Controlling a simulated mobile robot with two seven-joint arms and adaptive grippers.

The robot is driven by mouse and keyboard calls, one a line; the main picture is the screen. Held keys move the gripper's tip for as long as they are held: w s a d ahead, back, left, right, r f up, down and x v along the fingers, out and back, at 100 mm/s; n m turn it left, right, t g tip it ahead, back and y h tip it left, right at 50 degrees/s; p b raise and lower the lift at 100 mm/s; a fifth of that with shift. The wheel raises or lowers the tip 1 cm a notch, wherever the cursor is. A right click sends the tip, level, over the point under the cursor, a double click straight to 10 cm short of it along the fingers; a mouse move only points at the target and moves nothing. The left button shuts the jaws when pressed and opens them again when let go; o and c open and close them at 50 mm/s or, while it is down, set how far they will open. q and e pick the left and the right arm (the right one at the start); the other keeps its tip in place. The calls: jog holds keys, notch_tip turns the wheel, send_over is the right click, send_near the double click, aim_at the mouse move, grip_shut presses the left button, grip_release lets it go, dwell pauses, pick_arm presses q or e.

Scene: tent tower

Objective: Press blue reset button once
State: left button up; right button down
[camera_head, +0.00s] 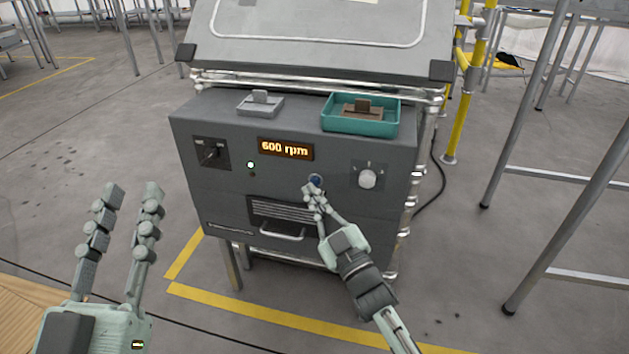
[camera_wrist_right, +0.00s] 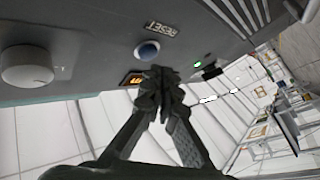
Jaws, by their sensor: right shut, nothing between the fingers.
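The blue reset button (camera_head: 315,181) is on the front of a grey machine box (camera_head: 215,120), below the display reading "600 rpm" (camera_head: 285,149). In the right wrist view the button (camera_wrist_right: 147,51) shows whole, beside a "RESET" label (camera_wrist_right: 161,28). My right gripper (camera_head: 314,191) is shut and empty, its fingertips just below the button in the head view. In the right wrist view the fingertips (camera_wrist_right: 160,72) are near the button; a small gap seems to show, but contact is hard to judge. My left gripper (camera_head: 130,190) is open and empty, left of the box.
A white knob (camera_head: 367,179) is right of the button, and a black switch (camera_head: 210,152) and green light (camera_head: 250,165) are left. A drawer handle (camera_head: 282,234) is below. A teal tray (camera_head: 342,126) and a grey block (camera_head: 260,105) sit on top.

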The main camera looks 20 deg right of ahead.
jog(key=shift+s+a+p, duration=0.4)
jog(key=shift+s+a, duration=0.3)
jog(key=shift+s, duration=0.35)
jog(key=shift+s+a+p, duration=0.4)
jog(key=shift+s+a, duration=0.3)
jog(key=shift+s, duration=0.3)
